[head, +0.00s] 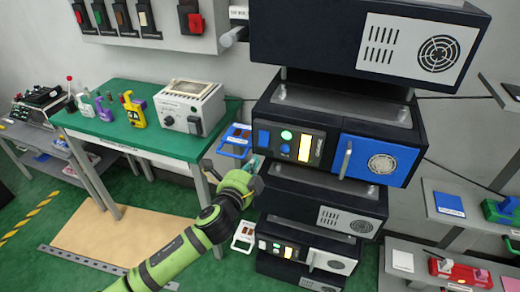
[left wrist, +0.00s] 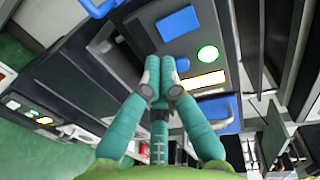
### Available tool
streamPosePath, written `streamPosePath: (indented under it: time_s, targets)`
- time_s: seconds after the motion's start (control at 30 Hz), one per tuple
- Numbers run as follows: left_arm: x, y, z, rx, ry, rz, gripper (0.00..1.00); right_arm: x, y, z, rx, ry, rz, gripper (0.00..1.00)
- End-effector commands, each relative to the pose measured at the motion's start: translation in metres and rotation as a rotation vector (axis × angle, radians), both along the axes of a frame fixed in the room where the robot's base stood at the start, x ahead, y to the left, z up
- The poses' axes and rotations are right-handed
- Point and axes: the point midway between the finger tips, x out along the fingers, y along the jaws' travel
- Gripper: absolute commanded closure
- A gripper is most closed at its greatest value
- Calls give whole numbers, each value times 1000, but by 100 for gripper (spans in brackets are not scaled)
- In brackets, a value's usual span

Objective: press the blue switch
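The blue switch (head: 263,137) is a flat blue rectangle at the left end of the dark control panel on the blue-doored unit. It also shows in the left wrist view as a blue rectangle (left wrist: 178,22). My left gripper (head: 255,165) is in front of the unit, just below the panel's left part. In the left wrist view its teal fingers (left wrist: 161,66) are together, with nothing seen between them. Their tips appear below the blue rectangle, apart from it in the picture; whether they touch the panel I cannot tell. My right gripper is out of view.
The panel also has a green light (head: 286,134), a round blue knob (head: 285,149) and a lit display (head: 304,148). The blue door (head: 378,160) with its grey handle is to the right. A blue-framed tag (head: 235,138) sticks out left. A green table (head: 130,126) stands left.

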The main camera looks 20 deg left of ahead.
Motion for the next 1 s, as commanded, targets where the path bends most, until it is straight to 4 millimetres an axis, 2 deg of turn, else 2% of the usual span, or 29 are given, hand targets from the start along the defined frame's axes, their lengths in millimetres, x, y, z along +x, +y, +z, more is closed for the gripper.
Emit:
streamPosePath:
  time_s: [0.03, 0.2, 0.4, 0.87, 1.0]
  targets:
    - [10, 0, 1, -1, -1, 2, 100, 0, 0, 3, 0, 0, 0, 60]
    - [37, -1, -3, 1, 0, 2, 100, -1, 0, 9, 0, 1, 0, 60]
    - [55, -2, -6, 0, 0, 1, 100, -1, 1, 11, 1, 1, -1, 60]
    - [61, -2, -8, 0, 0, 0, 100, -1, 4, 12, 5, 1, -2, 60]
    - [63, -3, -12, 0, -14, 0, 100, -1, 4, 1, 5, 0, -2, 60]
